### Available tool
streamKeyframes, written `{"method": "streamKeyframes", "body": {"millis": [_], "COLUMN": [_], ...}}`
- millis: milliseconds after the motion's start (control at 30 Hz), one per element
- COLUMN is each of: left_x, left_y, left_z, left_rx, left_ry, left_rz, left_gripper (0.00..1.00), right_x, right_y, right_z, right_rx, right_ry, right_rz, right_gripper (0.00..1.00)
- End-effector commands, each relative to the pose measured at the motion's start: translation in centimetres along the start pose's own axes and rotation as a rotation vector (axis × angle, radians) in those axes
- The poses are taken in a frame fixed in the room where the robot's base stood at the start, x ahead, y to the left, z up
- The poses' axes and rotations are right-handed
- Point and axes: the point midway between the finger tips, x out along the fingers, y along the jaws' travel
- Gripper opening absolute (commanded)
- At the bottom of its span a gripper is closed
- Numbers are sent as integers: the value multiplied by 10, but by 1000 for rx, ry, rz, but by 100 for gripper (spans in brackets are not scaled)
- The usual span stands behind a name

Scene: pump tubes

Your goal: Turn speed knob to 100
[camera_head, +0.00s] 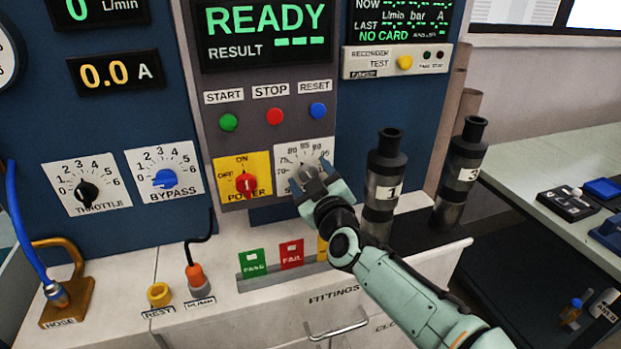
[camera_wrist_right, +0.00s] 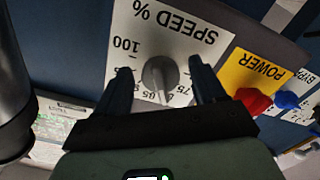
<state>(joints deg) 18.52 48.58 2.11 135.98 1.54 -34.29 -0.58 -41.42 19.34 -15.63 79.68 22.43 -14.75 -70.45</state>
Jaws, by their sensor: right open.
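The speed knob (camera_wrist_right: 158,73) is a round grey knob on a white dial plate marked SPEED % (camera_wrist_right: 185,25), upside down in the right wrist view. Its light pointer line faces the gripper, near the 85 mark. The 100 mark shows at the plate's left in that view. My right gripper (camera_wrist_right: 161,84) is open, with one dark finger on each side of the knob and a gap to both. In the head view my right gripper (camera_head: 309,180) covers the knob and the lower part of the dial plate (camera_head: 303,152). My left gripper is not in view.
The red power knob (camera_head: 246,183) on its yellow plate sits close left of the dial. START, STOP and RESET buttons (camera_head: 275,116) are above. Black tubes marked 1 (camera_head: 384,175) and 3 (camera_head: 461,165) stand to the right. PASS and FAIL cards (camera_head: 291,254) stand below.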

Motion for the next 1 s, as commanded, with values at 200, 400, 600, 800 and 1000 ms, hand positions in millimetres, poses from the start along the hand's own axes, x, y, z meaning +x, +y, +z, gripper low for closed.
{"method": "streamKeyframes", "body": {"millis": [200,400,600,800,1000], "left_x": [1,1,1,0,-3], "left_y": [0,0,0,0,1], "left_z": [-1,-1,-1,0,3], "left_rx": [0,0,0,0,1], "left_ry": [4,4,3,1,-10], "left_rz": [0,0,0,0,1], "left_gripper": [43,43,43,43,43], "right_x": [6,5,5,5,5], "right_y": [0,0,0,0,0], "right_z": [0,0,0,0,-1], "right_rx": [0,0,0,12,78], "right_ry": [0,0,0,0,1], "right_rz": [-1,-1,-1,-1,-1], "right_gripper": [70,63,14,14,14]}}
